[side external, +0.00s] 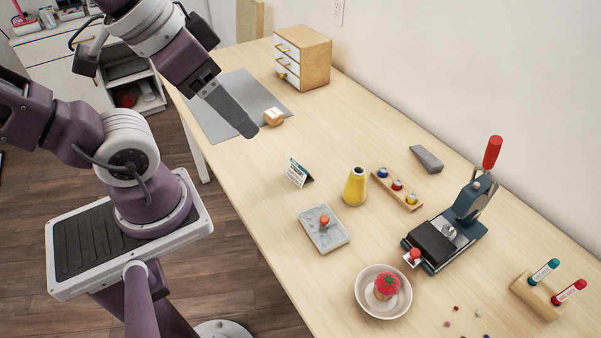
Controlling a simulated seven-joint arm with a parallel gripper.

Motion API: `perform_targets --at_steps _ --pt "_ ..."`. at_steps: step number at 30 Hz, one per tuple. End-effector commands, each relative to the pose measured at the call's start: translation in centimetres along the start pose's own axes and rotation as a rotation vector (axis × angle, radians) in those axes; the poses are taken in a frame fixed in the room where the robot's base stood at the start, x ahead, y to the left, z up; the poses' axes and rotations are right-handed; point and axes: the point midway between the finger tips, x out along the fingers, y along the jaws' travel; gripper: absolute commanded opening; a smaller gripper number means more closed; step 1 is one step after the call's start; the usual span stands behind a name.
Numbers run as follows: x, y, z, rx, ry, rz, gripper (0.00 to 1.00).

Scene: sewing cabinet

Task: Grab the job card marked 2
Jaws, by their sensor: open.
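No job card marked 2 can be made out in the side external view. A small tent card (299,172) with a green top band and print too small to read stands mid-table. A small light wooden block (273,117) with a pale top sits at the grey mat's near right corner; I cannot tell whether it holds cards. My gripper (247,128) is above the table, just left of the wooden block in the picture and apart from the tent card. It is open, with nothing visible in it; its fingers are seen edge-on.
A drawer cabinet (303,56) stands at the back by the wall. A yellow cone (355,187), a spool rack (398,190), a grey tray (324,236), a red-handled press (465,215), a bowl (366,304) and a marker stand (535,298) occupy the right side. The table between mat and tent card is clear.

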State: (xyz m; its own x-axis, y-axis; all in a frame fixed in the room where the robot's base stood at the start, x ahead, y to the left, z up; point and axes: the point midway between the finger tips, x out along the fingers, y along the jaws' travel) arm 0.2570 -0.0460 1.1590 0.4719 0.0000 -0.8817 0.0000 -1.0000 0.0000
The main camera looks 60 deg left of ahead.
Motion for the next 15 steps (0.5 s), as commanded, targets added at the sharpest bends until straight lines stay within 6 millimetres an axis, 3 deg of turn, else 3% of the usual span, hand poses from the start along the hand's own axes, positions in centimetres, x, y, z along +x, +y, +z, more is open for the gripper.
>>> perform_targets --at_steps 1,4,5,13,15 --pt "0.0 0.0 0.0 0.000 0.000 0.000 0.71" --pt "0.0 0.0 0.0 0.000 0.000 0.000 0.91" --pt "0.0 0.0 0.0 0.000 0.000 0.000 0.93" --pt "0.1 -0.1 -0.1 0.001 0.000 -0.002 0.93" --pt "0.9 -0.7 -1.2 0.005 0.000 -0.023 0.93"
